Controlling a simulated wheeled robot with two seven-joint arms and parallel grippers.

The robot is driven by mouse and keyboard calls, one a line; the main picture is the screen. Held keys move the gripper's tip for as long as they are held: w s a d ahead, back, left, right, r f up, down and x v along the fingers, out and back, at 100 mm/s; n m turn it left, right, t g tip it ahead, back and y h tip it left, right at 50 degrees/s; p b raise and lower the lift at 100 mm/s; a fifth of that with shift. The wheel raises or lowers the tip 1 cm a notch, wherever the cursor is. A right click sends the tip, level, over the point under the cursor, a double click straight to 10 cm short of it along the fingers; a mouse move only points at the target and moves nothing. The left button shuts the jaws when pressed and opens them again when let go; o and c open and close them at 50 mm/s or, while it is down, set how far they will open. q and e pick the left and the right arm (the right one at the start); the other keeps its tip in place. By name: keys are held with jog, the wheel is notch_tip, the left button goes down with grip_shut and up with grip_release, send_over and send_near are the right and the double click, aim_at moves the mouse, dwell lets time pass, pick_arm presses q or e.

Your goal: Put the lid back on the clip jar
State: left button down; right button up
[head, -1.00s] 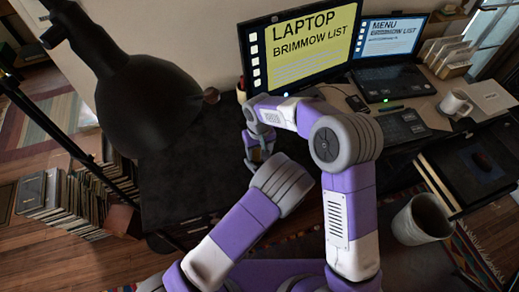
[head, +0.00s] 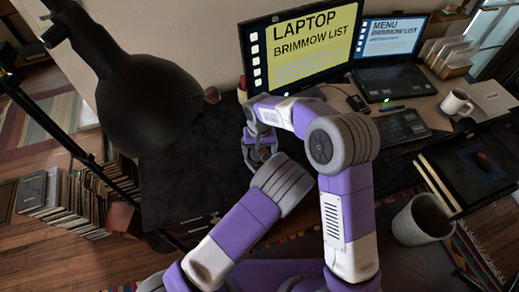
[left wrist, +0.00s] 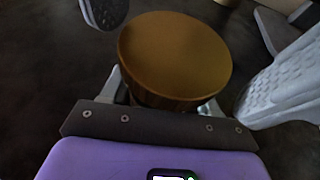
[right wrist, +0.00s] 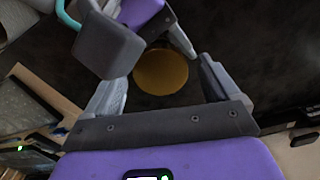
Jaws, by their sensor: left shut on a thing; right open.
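The lid (left wrist: 175,52) is a round, brown, wood-like disc. It sits level over a glassy piece of the clip jar (left wrist: 122,96), which is mostly hidden, so I cannot tell how snugly they meet. My left gripper (left wrist: 163,102) is shut below the disc, apparently on the jar. The right wrist view shows the lid (right wrist: 161,72) between the spread fingers of my right gripper (right wrist: 160,82), which is open and apart from it. In the head view my right gripper (head: 262,157) hangs over the dark desk; my left gripper is hidden behind my arm.
A black lamp (head: 145,105) stands at the left of the dark desk (head: 180,190). A bin (head: 420,220) is at the right. Bare desk lies left of my grippers.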

jog(key=shift+r, duration=2.25)
jog(key=shift+c, duration=0.2)
